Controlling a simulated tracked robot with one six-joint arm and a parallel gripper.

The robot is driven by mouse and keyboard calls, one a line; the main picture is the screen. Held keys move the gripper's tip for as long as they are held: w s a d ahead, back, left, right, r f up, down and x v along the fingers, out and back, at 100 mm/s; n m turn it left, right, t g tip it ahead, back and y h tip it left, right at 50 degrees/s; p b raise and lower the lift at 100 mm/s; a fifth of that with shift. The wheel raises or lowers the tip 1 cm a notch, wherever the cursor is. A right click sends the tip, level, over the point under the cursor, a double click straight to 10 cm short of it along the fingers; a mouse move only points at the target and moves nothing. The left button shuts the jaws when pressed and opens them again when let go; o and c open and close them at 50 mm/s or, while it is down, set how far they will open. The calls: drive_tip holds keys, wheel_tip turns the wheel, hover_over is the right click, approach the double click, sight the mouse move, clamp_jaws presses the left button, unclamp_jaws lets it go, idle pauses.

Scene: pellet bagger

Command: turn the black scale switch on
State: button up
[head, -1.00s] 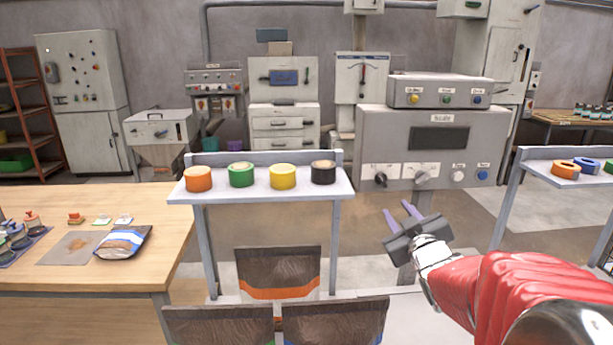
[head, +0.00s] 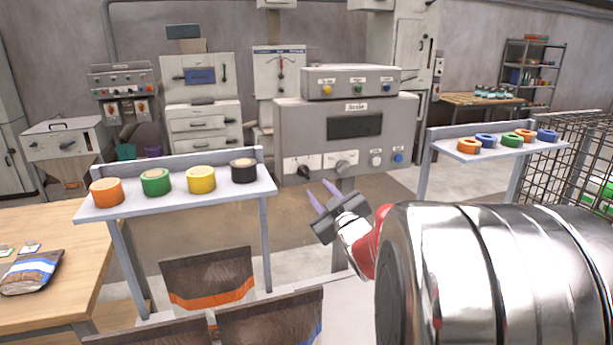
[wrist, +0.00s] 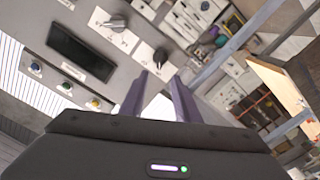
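The grey scale panel (head: 292,131) stands ahead with a dark display (head: 354,126). The black switch (head: 304,172) is at its lower left, on a white plate whose marks are too small to read. A grey knob (head: 346,168) is to its right. In the wrist view, which is turned over, the black switch (wrist: 158,59) shows just beyond my fingertips and the grey knob (wrist: 117,24) farther left. My gripper (head: 322,191) has two purple fingers, apart and empty. In the head view they appear below and slightly right of the switch, with no visible contact.
A shelf (head: 180,200) with several coloured rolls stands left of my gripper. Brown bags (head: 208,278) stand below it. Another shelf (head: 500,148) with coloured rings is at the right.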

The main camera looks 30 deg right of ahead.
sight(304, 173)
drive_tip(key=x, duration=1.1)
drive_tip(key=shift+w, duration=0.2)
clamp_jaws()
